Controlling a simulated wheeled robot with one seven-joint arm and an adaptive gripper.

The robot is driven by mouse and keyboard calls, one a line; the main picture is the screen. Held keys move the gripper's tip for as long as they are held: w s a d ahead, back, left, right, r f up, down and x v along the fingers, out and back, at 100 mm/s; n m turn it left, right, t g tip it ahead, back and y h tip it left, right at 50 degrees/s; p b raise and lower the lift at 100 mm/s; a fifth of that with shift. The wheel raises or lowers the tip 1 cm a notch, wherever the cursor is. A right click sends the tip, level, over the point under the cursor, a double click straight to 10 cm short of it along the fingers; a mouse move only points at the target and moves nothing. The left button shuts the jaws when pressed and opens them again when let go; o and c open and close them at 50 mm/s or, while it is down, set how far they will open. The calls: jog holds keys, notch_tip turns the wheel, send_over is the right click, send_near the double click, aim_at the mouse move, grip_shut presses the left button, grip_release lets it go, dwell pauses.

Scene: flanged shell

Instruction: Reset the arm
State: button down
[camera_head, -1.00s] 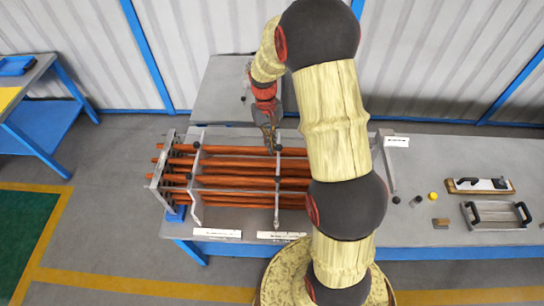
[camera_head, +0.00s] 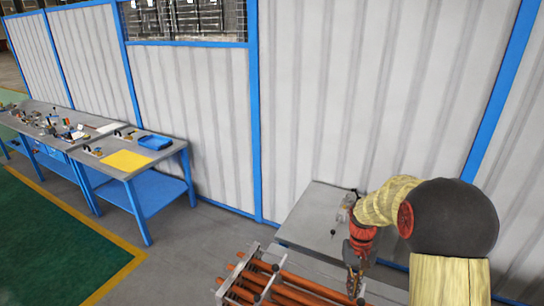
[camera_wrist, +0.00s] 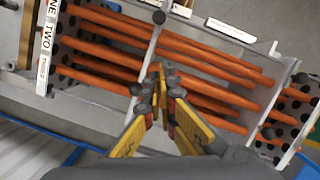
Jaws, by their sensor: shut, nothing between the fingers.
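My gripper (camera_head: 355,282) hangs at the lower right of the head view, at the end of my bent arm. In the wrist view its yellow and dark fingers (camera_wrist: 160,84) are together with nothing between them. They point at the tube bundle and appear above it; I cannot tell the exact gap. The bundle has long orange tubes (camera_wrist: 212,63) running through pale cross plates with round knobs. Its left end plate (camera_head: 232,285) shows at the bottom of the head view; the rest is cut off by the frame or hidden by my arm.
A grey side table (camera_head: 312,222) stands behind the bundle against the white corrugated wall (camera_head: 195,110). A blue-legged bench (camera_head: 158,172) with a yellow sheet (camera_head: 127,160) and a blue tray (camera_head: 155,142) stands at left. Open grey floor (camera_head: 190,262) lies between.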

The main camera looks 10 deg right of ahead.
jog(key=s+a+n+t+b, duration=0.1)
jog(key=s+a+t+b, duration=0.3)
jog(key=s+b, duration=0.6)
jog(key=s+a+n+t+b, duration=0.1)
jog(key=s+a+t+b, duration=0.3)
jog(key=s+a+b, duration=0.5)
jog(key=s+b, duration=0.2)
jog(key=b, duration=0.2)
jog(key=shift+r+h, duration=0.3)
jog(key=shift+r, duration=0.1)
